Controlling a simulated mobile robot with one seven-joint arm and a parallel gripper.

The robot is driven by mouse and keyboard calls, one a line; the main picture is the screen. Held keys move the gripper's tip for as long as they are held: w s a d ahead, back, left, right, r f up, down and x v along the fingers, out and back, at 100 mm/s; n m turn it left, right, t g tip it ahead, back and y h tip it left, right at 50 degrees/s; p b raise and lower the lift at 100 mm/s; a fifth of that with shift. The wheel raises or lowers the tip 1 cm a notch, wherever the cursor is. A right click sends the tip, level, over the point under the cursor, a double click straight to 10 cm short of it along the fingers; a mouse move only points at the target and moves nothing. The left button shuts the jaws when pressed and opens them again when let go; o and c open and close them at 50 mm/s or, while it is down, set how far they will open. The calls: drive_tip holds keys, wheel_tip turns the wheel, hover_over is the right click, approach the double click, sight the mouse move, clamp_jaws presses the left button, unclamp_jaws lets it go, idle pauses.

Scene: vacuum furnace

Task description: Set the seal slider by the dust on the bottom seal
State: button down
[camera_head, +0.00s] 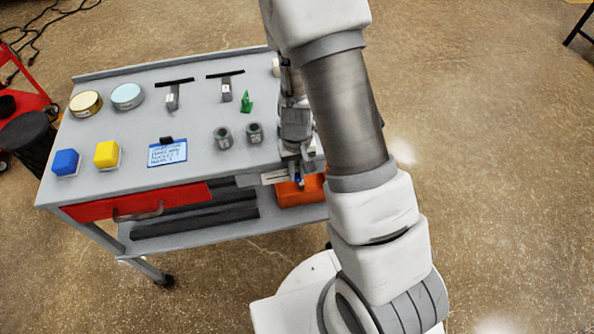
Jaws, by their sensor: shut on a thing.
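A small pale plate (274,177) that looks like the seal slider juts from the cart's front edge at the right. My arm and the gripper body hide much of this corner, and any scale marks are too small to read. I cannot make out which part is the bottom seal, nor any dust.
The grey cart top (200,135) holds a gold disc (86,103), a pale blue disc (127,96), blue (66,162) and yellow (107,154) blocks, a note card (167,153), two grey cups (223,137), and a green piece (246,101). An orange bin (312,190) is below.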

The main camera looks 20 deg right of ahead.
sight(267, 177)
drive_tip(key=shift+a, duration=0.15)
drive_tip(key=a, duration=0.2)
drive_tip(key=a+p, duration=0.1)
drive_tip(key=a, duration=0.4)
drive_tip(key=shift+w+a+p, duration=0.2)
drive_tip(key=shift+w+p, duration=0.1)
drive_tip(key=c, duration=0.8)
unclamp_jaws()
drive_tip(key=shift+a, duration=0.1)
wheel_tip(267, 177, up, 18)
drive_tip(key=p, duration=0.3)
drive_tip(key=shift+f, duration=0.25)
